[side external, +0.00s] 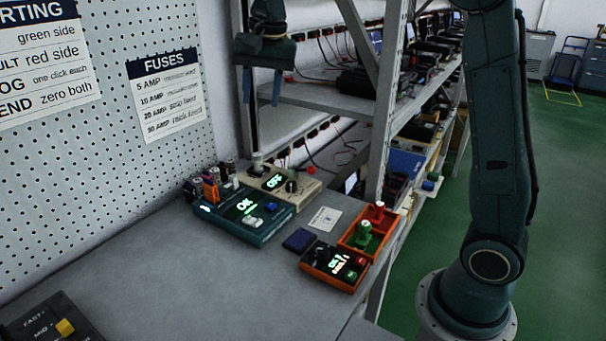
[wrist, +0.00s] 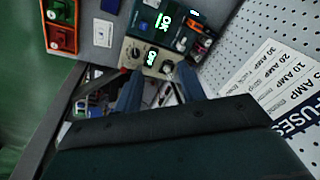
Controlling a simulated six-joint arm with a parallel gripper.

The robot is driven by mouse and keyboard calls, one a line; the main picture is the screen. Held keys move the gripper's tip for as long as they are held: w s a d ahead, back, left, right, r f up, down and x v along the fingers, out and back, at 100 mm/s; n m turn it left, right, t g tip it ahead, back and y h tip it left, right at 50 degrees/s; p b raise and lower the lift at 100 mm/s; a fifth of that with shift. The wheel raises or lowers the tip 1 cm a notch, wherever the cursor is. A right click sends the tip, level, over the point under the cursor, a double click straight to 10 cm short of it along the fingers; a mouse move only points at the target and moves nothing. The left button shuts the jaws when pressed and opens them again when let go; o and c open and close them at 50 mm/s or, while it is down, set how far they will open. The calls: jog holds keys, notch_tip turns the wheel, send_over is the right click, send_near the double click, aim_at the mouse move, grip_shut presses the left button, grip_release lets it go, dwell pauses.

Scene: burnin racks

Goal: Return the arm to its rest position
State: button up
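My gripper (side external: 263,98) hangs at the top of the side external view, pointing down, above the back end of the bench near the shelf rack. Its two blue fingers are apart with nothing between them. In the wrist view my gripper (wrist: 158,82) also shows open and empty, its fingers well separated. Beyond the fingertips is the beige box (wrist: 150,57) with a lit display and dark knobs. It also shows below my gripper in the side external view (side external: 298,190). The gripper is clear of it. My upper arm is cut off by the top edge.
A teal tester (side external: 243,222) reading OK stands on the grey bench (side external: 190,280), with small cylinders behind. An orange tray (side external: 352,240) holds a green and a red piece, beside an orange-edged box (side external: 334,272). The pegboard (side external: 130,170) and metal rack (side external: 377,130) border the bench.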

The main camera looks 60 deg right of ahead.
jog(key=s+a+n+t, duration=0.2)
jog(key=s+n, duration=0.4)
jog(key=s, duration=1)
jog(key=s+a+f+n+t, duration=0.1)
jog(key=s+f+n, duration=0.3)
jog(key=s, duration=0.8)
jog(key=shift+s+f+n, duration=0.25)
jog(key=shift+f+n, duration=0.15)
jog(key=shift+f, duration=0.85)
jog(key=shift+a, duration=0.1)
dwell(0.6)
